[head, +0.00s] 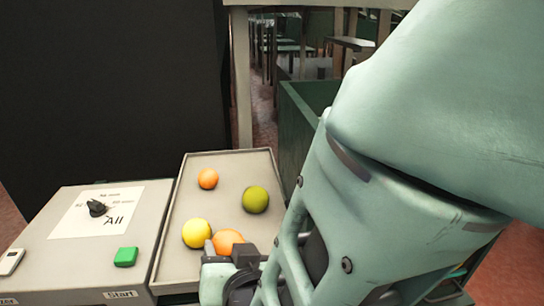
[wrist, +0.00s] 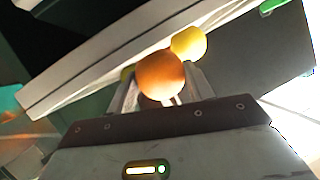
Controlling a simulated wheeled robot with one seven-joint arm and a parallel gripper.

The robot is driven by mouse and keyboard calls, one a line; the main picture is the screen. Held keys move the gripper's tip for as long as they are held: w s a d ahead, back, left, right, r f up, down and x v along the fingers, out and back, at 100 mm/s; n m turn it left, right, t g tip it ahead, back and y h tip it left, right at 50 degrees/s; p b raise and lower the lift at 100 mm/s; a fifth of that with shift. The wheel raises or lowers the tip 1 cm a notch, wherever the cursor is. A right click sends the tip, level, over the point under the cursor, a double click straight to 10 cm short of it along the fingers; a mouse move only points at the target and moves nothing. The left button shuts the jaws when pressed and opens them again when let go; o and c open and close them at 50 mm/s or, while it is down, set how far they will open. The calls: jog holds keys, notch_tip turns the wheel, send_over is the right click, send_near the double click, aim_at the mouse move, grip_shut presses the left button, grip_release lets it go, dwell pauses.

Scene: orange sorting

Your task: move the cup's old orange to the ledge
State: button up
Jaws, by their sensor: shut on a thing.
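My gripper (head: 236,252) is at the near end of the grey tray (head: 176,232) and is shut on an orange (head: 227,240). In the wrist view, this orange (wrist: 161,76) sits between the fingers of my gripper (wrist: 160,98). In the head view, a yellow fruit (head: 197,234) is close to the left of the held orange; it also shows behind it in the wrist view (wrist: 189,43). I cannot tell whether the held orange touches the tray. I see no cup, and nothing clearly marked as the ledge.
A smaller orange (head: 208,178) and an olive-green fruit (head: 255,199) lie farther back in the tray. A control box (head: 70,262) with a dial (head: 96,208) and green button (head: 126,257) stands left. A dark green bin (head: 300,125) is behind my arm.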

jog(key=shift+f, duration=0.45)
jog(key=shift+f, duration=0.25)
jog(key=o, duration=1.1)
jog(key=shift+s+d, duration=0.1)
